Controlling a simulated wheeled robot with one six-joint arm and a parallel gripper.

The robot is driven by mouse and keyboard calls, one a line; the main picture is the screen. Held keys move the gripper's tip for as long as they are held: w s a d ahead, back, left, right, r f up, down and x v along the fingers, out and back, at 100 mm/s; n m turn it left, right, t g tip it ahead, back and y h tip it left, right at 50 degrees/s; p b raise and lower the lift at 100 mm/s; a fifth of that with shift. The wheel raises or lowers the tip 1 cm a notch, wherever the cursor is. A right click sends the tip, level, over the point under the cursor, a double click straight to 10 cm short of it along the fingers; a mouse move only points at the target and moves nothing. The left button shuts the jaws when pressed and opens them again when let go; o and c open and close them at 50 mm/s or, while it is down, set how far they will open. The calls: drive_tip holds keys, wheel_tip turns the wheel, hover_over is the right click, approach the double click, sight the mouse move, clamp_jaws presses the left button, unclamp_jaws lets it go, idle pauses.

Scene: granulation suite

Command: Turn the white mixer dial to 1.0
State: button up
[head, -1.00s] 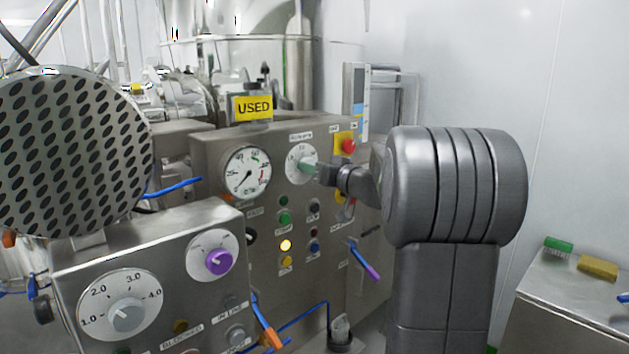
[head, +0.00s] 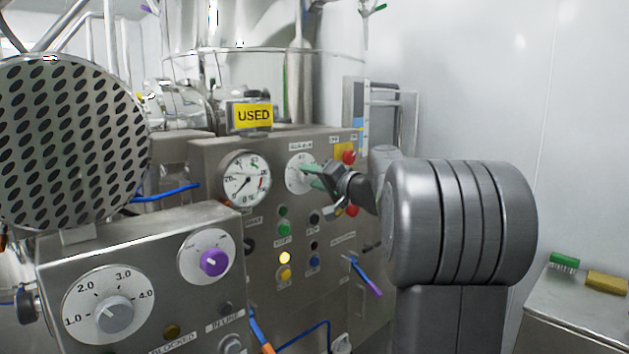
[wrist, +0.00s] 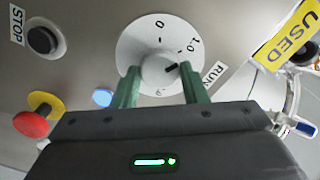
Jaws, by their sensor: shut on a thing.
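The white mixer dial (head: 296,178) is a round white plate on the steel control panel, to the right of a gauge. In the wrist view its pale knob (wrist: 158,68) sits between the two green fingers of my gripper (wrist: 162,86), which is shut on it. The scale shows 0 at the top and 1.0 at the upper right. The knob's black mark points right and slightly up, toward the 1.0 side; I cannot tell if it lines up exactly. In the head view my gripper (head: 312,176) reaches the dial from the right and hides part of its face.
Near the dial are a red button on yellow (wrist: 32,120), a black STOP button (wrist: 42,40), a blue button (wrist: 103,97) and a yellow USED sign (head: 253,116). A nearer panel at lower left has a grey dial (head: 115,314) and a purple knob (head: 214,262).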

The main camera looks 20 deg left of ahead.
idle(0.5)
drive_tip(key=o, duration=1)
drive_tip(key=shift+c, duration=0.2)
drive_tip(key=b+v, duration=0.3)
drive_tip(key=v, duration=1.1)
drive_tip(key=shift+a, duration=0.2)
drive_tip(key=p+x, duration=0.3)
drive_tip(key=x, duration=1)
drive_tip(key=shift+w+a, duration=0.2)
drive_tip(key=shift+a, duration=0.1)
